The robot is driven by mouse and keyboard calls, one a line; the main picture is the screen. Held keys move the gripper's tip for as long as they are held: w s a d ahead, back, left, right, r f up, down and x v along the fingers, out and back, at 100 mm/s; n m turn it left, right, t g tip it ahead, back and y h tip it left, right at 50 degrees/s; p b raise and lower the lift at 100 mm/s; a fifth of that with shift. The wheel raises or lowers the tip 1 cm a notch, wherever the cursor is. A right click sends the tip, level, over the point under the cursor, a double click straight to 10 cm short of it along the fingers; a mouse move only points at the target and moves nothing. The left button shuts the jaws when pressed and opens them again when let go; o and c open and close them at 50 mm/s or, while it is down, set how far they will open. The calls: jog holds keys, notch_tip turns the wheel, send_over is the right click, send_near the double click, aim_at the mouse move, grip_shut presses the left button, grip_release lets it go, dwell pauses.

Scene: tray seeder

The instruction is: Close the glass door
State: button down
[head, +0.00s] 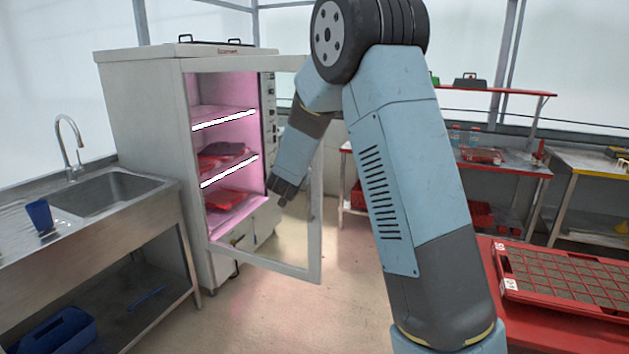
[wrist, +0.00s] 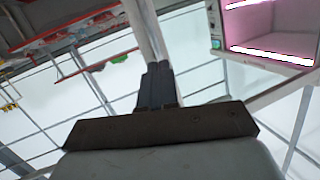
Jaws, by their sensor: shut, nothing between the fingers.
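The grey cabinet (head: 145,140) stands at centre left, with pink-lit shelves inside. My arm hides the upper part of the door's right edge. My gripper (head: 284,192) is shut and empty, pointing down near the door's free edge. I cannot tell whether it touches the door. In the wrist view, the closed fingers (wrist: 157,72) are close to a pale upright bar, and the lit cabinet interior (wrist: 275,28) is at the upper right.
A red table with a red seed tray (head: 565,302) is at the lower right. Red shelving (head: 500,170) stands behind. Floor (head: 300,320) is clear before the door.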

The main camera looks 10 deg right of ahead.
aim_at(319, 176)
notch_tip(319, 176, down, 10)
jog(key=w+m+h, duration=0.2)
jog(key=h, duration=0.3)
jog(key=x, duration=1.4)
jog(key=shift+s+d+r, duration=0.15)
jog(key=shift+d, duration=0.3)
